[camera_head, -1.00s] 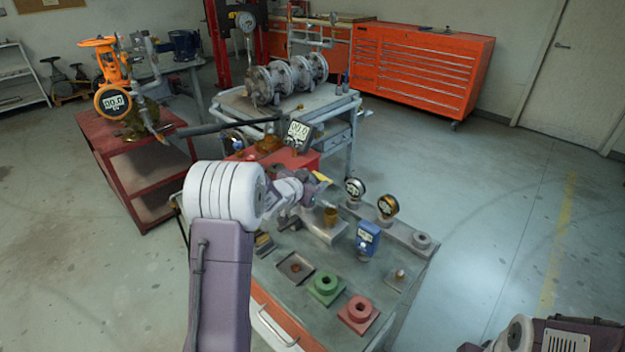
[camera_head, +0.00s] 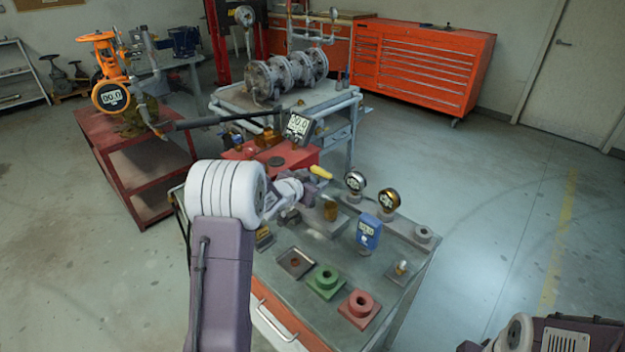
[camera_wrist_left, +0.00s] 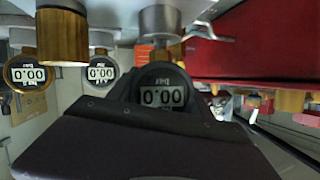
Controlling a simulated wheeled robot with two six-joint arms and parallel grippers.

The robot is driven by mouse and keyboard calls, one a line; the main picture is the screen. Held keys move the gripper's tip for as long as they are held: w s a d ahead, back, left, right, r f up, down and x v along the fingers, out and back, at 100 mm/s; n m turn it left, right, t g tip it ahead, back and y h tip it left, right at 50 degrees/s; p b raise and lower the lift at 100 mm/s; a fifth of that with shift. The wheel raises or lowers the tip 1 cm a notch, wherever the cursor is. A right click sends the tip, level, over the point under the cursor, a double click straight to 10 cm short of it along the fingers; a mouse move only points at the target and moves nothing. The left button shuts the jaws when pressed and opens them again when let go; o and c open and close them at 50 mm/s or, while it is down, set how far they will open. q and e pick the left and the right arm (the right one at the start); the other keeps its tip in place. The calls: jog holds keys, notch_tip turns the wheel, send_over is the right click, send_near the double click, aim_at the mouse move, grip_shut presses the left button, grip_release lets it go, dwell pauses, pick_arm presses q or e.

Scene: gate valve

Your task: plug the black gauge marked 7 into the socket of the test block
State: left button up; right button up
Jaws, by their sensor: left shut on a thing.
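The black gauge (camera_wrist_left: 163,86) shows in the left wrist view, upside down with a 00.0 display, close in front of my dark gripper body. My left gripper (camera_head: 316,177) is shut on it; in the head view the gauge is not clearly visible behind the arm, and I cannot read the mark 7. A grey metal block (camera_head: 325,223) with a brass fitting (camera_head: 330,211) stands just below the gripper in the head view; the brass fitting also shows in the left wrist view (camera_wrist_left: 63,36). I cannot tell whether this is the test block or see its socket. My right gripper is out of view.
A blue gauge (camera_head: 369,232), a green socket base (camera_head: 325,283) and a red one (camera_head: 358,309) sit nearer. Behind are a red box (camera_head: 245,155) and another dark gauge (camera_head: 299,126).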

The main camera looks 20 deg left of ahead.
pick_arm(q)
jog(key=shift+f+b, duration=0.3)
jog(key=shift+f, duration=0.2)
jog(key=o, duration=1.6)
jog(key=shift+o, duration=0.2)
jog(key=p+v, duration=0.1)
jog(key=v, duration=0.8)
jog(key=shift+s, duration=0.1)
